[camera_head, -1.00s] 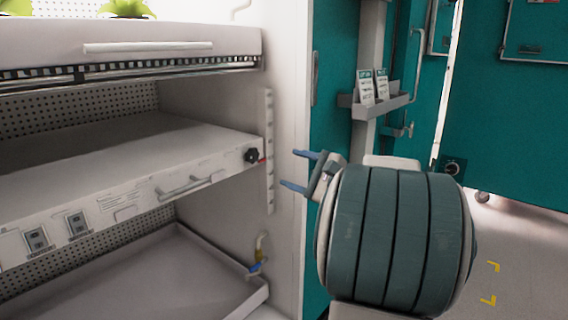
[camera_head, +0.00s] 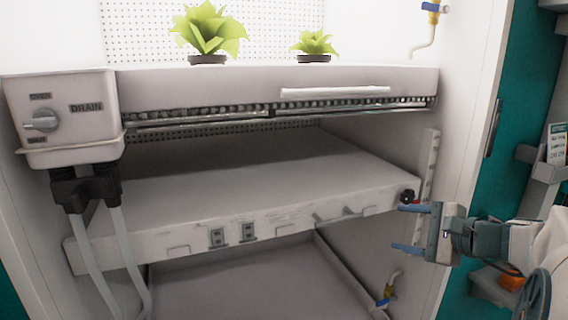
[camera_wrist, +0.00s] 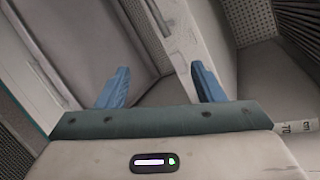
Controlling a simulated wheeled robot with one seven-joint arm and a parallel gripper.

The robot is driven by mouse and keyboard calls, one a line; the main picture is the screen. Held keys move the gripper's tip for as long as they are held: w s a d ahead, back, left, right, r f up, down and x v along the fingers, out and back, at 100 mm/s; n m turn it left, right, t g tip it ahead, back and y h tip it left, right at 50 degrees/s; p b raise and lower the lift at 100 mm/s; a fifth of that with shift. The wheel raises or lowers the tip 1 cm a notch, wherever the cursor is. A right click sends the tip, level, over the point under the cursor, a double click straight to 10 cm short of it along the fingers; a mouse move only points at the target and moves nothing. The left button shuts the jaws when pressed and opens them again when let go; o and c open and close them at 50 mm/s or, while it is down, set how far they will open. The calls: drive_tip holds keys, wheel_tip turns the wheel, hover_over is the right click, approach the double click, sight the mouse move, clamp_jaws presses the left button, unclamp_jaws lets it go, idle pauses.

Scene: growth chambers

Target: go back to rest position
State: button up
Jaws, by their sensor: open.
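My gripper (camera_head: 408,229) is at the right of the head view, in front of the right end of the middle shelf (camera_head: 250,185). Its two blue fingers are spread apart and point left, with nothing between them. In the wrist view the open fingers (camera_wrist: 159,88) rise over a grey palm, and pale shelf panels show beyond them. From these views I cannot tell the distance from the fingers to the shelf edge.
The growth chamber's top tray (camera_head: 360,87) bears a large plant (camera_head: 208,32) and a small plant (camera_head: 315,43). A drain box (camera_head: 62,115) with hoses hangs at the left. A black knob (camera_head: 408,196) and a yellow-blue valve (camera_head: 388,290) are near my gripper. A teal panel (camera_head: 505,150) stands at right.

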drive_tip(key=s+a+r+n+g+h+p, duration=0.1)
drive_tip(key=s+a+r+n+g+p, duration=0.25)
drive_tip(key=s+a+p, duration=0.2)
drive_tip(key=s+a+r+n+g+h+p, duration=0.2)
drive_tip(key=s+a+n+g+p, duration=0.25)
drive_tip(key=a+p, duration=0.2)
drive_tip(key=s+d+r+n+h+p, duration=0.1)
drive_tip(key=s+r+n+h+p, duration=0.4)
drive_tip(key=s+n+p, duration=0.3)
drive_tip(key=r+p, duration=0.1)
drive_tip(key=p, duration=0.3)
drive_tip(key=shift+s+r+n+g, duration=0.2)
drive_tip(key=shift+s+n+g, duration=0.1)
drive_tip(key=shift+s, duration=0.05)
